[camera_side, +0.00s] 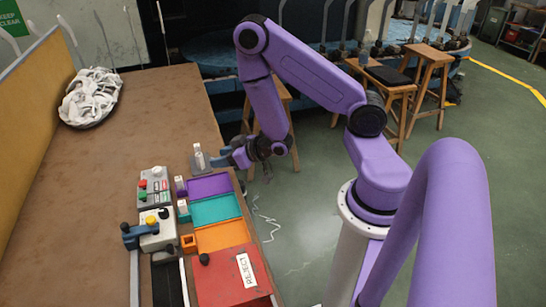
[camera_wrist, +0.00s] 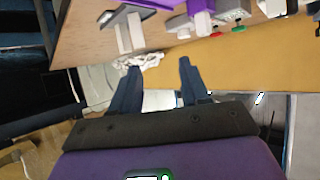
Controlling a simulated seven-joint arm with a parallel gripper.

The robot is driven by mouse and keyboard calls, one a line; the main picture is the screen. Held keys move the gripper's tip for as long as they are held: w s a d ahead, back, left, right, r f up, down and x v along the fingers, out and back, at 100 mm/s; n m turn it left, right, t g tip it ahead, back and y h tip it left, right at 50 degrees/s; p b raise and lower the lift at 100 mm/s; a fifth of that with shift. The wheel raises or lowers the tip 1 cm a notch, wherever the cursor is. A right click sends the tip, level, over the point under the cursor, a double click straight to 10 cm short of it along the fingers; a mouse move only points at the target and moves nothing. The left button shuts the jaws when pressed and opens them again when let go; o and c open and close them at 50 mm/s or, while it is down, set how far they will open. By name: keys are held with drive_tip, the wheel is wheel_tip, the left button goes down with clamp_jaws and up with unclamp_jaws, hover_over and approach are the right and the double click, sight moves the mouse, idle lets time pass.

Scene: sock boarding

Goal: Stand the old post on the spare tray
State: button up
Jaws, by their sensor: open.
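A pale post (camera_side: 198,154) stands upright on a small grey tray (camera_side: 205,168) near the table's right edge; I take these for the old post and the spare tray. In the wrist view, which is nearly upside down, the post (camera_wrist: 130,34) rises from the dark-looking tray (camera_wrist: 112,18). My gripper (camera_side: 226,158) is just right of the post in the side view. In the wrist view my gripper's two fingers (camera_wrist: 158,74) are apart with nothing between them, and the post is beyond their tips.
Purple (camera_side: 208,187), teal (camera_side: 215,209) and orange (camera_side: 221,236) trays line the table edge, with a red REJECT box (camera_side: 225,278) nearer. Small blocks with white posts and a control box (camera_side: 154,187) stand left of them. White socks (camera_side: 91,96) lie far left. The middle table is clear.

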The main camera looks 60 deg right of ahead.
drive_tip(key=s+a+r+n+g+y, duration=0.25)
drive_tip(key=s+a+g, duration=0.2)
drive_tip(key=a, duration=0.25)
drive_tip(key=s+a+r+n+g+y, duration=0.1)
drive_tip(key=s+a+r+n+g, duration=0.2)
drive_tip(key=s+a, duration=0.35)
drive_tip(key=s+d+r+n+g+h, duration=0.1)
drive_tip(key=s+r+n+g+h, duration=0.1)
drive_tip(key=s+r, duration=0.3)
drive_tip(key=s+d+r+n+g+h, duration=0.2)
drive_tip(key=s+r+n, duration=0.2)
drive_tip(key=s, duration=0.6)
drive_tip(key=shift+r+g, duration=0.35)
drive_tip(key=shift+r, duration=0.05)
drive_tip(key=shift+d, duration=0.1)
